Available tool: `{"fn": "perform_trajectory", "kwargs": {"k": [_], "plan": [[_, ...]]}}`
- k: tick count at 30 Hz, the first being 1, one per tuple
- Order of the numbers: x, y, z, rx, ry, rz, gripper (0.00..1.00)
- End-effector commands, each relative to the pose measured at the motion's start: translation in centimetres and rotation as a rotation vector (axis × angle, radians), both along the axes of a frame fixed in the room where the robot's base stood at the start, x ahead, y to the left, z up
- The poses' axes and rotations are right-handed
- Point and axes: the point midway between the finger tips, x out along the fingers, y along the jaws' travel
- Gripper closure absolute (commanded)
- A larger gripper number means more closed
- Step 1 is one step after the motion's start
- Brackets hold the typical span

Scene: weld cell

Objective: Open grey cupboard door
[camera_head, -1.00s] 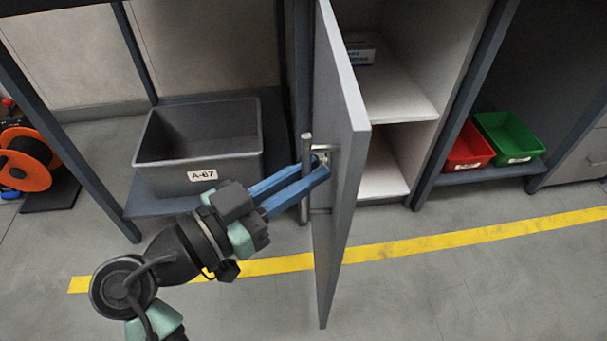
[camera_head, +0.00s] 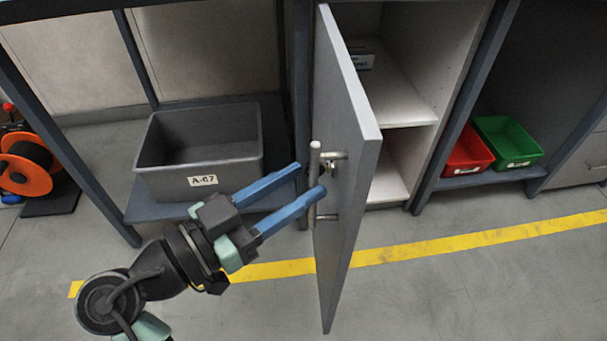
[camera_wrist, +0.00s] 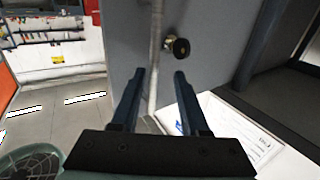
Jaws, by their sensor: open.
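The grey cupboard door (camera_head: 348,190) stands swung well out from the cupboard, with the white shelves (camera_head: 400,100) showing to its right. Its upright bar handle (camera_head: 314,180) is on the door's left-hand face, with a small round knob close by. My gripper (camera_head: 312,180) is open, its two blue fingers pointing at the handle. In the wrist view the handle (camera_wrist: 155,60) runs down between or just beyond the fingertips (camera_wrist: 158,75), and the dark knob (camera_wrist: 180,47) is to its right. I cannot tell whether a finger touches the handle.
A grey bin (camera_head: 200,150) labelled A-67 sits on a low shelf left of the door. Red (camera_head: 467,152) and green (camera_head: 508,142) bins stand on a shelf at right. An orange reel (camera_head: 28,168) is at far left. The floor by the yellow line (camera_head: 480,236) is clear.

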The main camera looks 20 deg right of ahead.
Motion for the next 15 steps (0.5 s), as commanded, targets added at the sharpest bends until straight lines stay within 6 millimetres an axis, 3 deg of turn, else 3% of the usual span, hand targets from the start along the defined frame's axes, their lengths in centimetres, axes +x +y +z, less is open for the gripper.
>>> {"fn": "perform_trajectory", "kwargs": {"k": [9, 15], "plan": [[-2.7, 6.6, 0.4, -0.003, 0.002, 0.007, 0.55], [-3.9, 9.4, 0.3, -0.002, -0.001, 0.005, 0.55]]}}
